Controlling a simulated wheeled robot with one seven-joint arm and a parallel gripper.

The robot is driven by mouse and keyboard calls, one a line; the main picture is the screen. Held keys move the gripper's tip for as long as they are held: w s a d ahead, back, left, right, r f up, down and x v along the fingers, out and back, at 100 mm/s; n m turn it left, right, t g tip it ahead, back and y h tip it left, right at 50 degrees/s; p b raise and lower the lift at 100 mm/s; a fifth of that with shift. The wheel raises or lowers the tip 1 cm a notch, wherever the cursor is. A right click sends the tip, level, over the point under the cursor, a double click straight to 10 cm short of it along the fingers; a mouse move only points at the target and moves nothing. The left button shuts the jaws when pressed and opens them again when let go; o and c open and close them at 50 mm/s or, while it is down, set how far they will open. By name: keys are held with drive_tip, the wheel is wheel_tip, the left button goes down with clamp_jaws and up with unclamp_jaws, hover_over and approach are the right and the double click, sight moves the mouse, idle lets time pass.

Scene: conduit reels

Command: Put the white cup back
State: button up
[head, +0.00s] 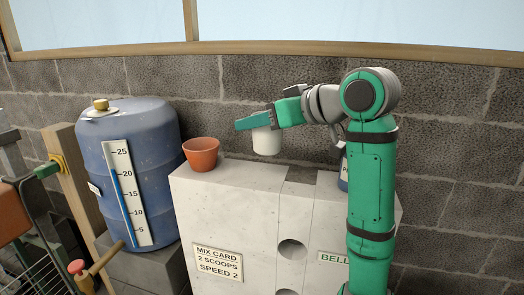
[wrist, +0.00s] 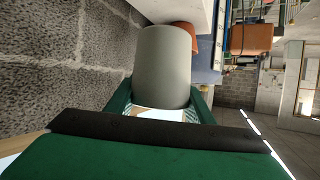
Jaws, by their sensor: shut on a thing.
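The white cup (head: 266,141) is held by my gripper (head: 254,121) above the top of the pale concrete block (head: 232,182). From the head view I cannot tell whether the cup's base touches the block. In the wrist view the cup (wrist: 165,62) lies between the two green fingers of my gripper (wrist: 160,100), which are shut on it. The gripper comes in from the right and hides part of the cup's upper side.
A terracotta pot (head: 201,154) stands on the block's left end. A blue barrel (head: 135,170) with a scale is further left. A bottle (head: 343,180) is partly hidden behind my arm. A block wall (head: 270,80) rises close behind.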

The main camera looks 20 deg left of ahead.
drive_tip(key=w+f, duration=0.1)
drive_tip(key=f, duration=0.1)
drive_tip(key=w+f, duration=0.2)
drive_tip(key=w+a+f, duration=0.1)
drive_tip(key=w+f, duration=0.1)
drive_tip(key=shift+f, duration=1.55)
drive_tip(key=shift+f, duration=0.1)
drive_tip(key=shift+f, duration=0.15)
drive_tip(key=o, duration=1.2)
